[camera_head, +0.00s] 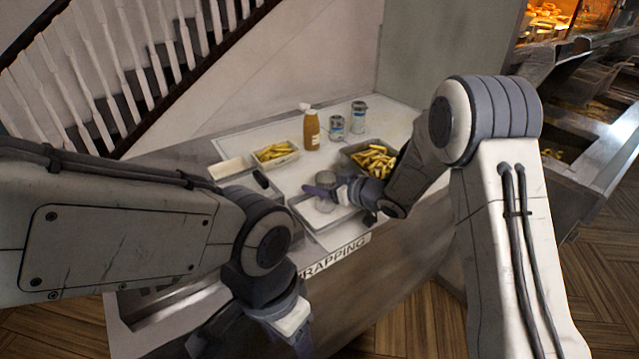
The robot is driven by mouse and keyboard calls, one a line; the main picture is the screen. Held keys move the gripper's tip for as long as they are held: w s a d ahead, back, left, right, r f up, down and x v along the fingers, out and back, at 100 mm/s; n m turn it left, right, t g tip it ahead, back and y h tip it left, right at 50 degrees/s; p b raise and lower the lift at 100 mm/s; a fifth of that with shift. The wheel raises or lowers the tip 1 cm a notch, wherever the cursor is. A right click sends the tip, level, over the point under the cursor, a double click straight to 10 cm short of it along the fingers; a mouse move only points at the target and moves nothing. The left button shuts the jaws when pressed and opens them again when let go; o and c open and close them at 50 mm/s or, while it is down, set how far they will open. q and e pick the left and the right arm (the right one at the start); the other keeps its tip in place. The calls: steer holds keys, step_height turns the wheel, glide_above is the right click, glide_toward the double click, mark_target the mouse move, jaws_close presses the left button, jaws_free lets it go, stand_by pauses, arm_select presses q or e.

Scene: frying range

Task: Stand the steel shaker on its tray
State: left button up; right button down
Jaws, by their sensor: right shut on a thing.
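The steel shaker (325,179) is a small grey cylinder and looks upright at the middle of the counter. My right gripper (322,192) is shut on it, reaching in from the right, and its fingers cover part of the shaker. The shaker is over the back part of a pale, shallow tray (312,215); I cannot tell whether its base touches the tray. My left gripper (290,330) hangs low in front of the counter, apart from the shaker, and its jaw opening is not clear.
Behind are a carton of chips (290,158), a sauce bottle (311,130) and two tins (336,128) (358,117). A dark tray of chips (374,160) stands close behind my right gripper. A dark object (262,180) lies left of the tray.

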steer(key=shift+f, duration=0.2)
steer(key=shift+c, duration=0.2)
jaws_free()
